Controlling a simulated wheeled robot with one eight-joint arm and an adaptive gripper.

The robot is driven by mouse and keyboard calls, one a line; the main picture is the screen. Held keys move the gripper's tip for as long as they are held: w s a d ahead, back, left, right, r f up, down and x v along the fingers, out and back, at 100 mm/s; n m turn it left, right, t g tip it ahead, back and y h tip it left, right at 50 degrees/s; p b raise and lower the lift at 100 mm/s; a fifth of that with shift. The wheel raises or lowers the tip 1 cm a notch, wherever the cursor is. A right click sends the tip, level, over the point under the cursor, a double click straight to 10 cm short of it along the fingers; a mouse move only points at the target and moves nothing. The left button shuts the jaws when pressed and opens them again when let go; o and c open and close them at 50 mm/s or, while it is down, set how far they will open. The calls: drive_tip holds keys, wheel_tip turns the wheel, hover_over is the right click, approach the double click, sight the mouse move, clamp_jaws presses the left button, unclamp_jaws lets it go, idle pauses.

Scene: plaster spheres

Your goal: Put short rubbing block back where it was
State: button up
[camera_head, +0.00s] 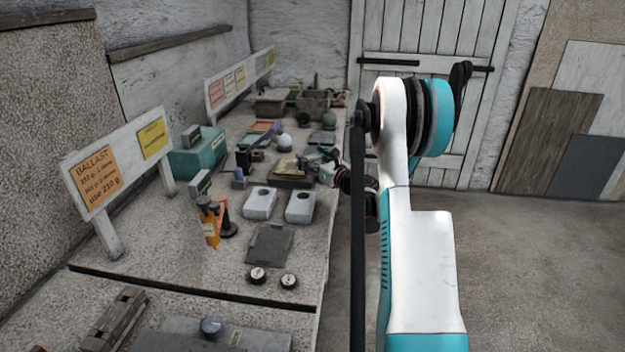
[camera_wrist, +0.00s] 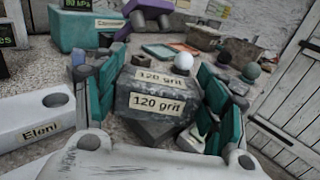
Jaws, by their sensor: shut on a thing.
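My gripper (camera_wrist: 158,88) has its teal-padded fingers on both sides of a dark grey block (camera_wrist: 150,103) in the wrist view, shut on it. The block carries "120 grit" labels on its top and near faces; I take it for the short rubbing block. A dark slab-like surface (camera_wrist: 160,133) shows just below it; I cannot tell whether they touch. In the head view my gripper (camera_head: 332,172) is over the right edge of the bench, beside a dark flat tray (camera_head: 291,182). I cannot make out the block clearly there.
The bench (camera_head: 220,262) is crowded. Two pale boxes (camera_head: 260,203) (camera_head: 300,206) stand nearer the front. A white sphere (camera_head: 285,142) lies beyond the tray, also visible in the wrist view (camera_wrist: 186,61). A teal box (camera_head: 200,153) stands at the left. The floor at right is clear.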

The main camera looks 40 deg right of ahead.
drive_tip(key=shift+f+b, duration=0.95)
drive_tip(key=shift+f, duration=1.85)
drive_tip(key=shift+f, duration=0.5)
drive_tip(key=shift+f, duration=0.1)
drive_tip(key=o, duration=1.4)
drive_tip(key=shift+c, duration=0.2)
